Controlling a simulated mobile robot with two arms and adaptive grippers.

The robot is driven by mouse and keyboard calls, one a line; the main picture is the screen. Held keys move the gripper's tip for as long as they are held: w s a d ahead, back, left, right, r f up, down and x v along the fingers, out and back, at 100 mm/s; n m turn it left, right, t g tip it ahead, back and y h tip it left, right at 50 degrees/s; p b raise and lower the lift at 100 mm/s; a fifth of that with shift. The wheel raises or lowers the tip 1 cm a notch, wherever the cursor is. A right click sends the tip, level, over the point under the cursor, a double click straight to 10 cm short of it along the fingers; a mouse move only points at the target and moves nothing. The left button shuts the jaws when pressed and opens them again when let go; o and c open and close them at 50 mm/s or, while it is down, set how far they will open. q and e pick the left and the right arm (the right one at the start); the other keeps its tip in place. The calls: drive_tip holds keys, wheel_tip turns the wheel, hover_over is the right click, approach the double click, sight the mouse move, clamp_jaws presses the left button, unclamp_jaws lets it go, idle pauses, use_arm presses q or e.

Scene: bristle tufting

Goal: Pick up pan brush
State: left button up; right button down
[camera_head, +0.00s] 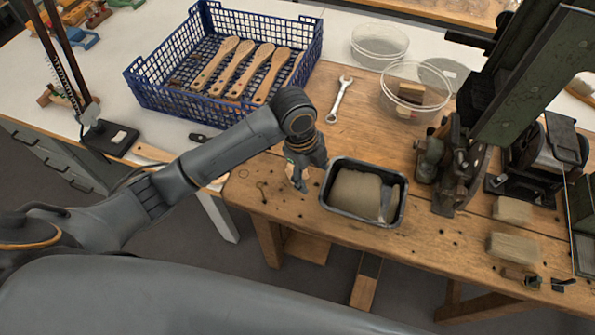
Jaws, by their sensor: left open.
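My left gripper (299,184) is open and points down over the front-left part of the wooden workbench (420,245), just left of a dark pan (327,203). A small light-brown piece shows between and behind its fingers; the gripper hides most of it, and I cannot tell whether it is the pan brush. The pan holds a beige, sand-like mass (356,194). Several wooden brush handles (229,66) lie in the blue crate (160,99). Pale wooden pieces at the white table's front edge are partly covered by my left arm. My right gripper is out of view.
A wrench (339,100) lies behind the pan. Clear round dishes (379,43) stand farther back. A dark green machine (530,75) and a metal plane-like tool (452,165) stand right of the pan. Wooden blocks (513,248) lie at the right. The front bench strip has free room.

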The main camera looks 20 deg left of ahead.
use_arm(q)
drive_tip(key=w+a+r+m+y, duration=0.2)
drive_tip(key=w+a+r+m, duration=0.3)
drive_tip(key=a+r, duration=0.15)
drive_tip(key=shift+g, duration=0.4)
drive_tip(key=f, duration=0.4)
drive_tip(key=f+p, duration=0.1)
drive_tip(key=f, duration=0.3)
drive_tip(key=shift+w+d, duration=0.2)
drive_tip(key=f, duration=0.1)
drive_tip(key=f+p, duration=0.1)
drive_tip(key=f, duration=0.1)
drive_tip(key=f+p, duration=0.1)
drive_tip(key=f, duration=0.1)
drive_tip(key=shift+s+d, duration=0.2)
drive_tip(key=shift+d, duration=0.2)
drive_tip(key=shift+f, duration=0.3)
clamp_jaws()
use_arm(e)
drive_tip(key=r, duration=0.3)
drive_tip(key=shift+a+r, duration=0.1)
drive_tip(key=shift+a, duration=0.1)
use_arm(q)
drive_tip(key=shift+r, duration=0.15)
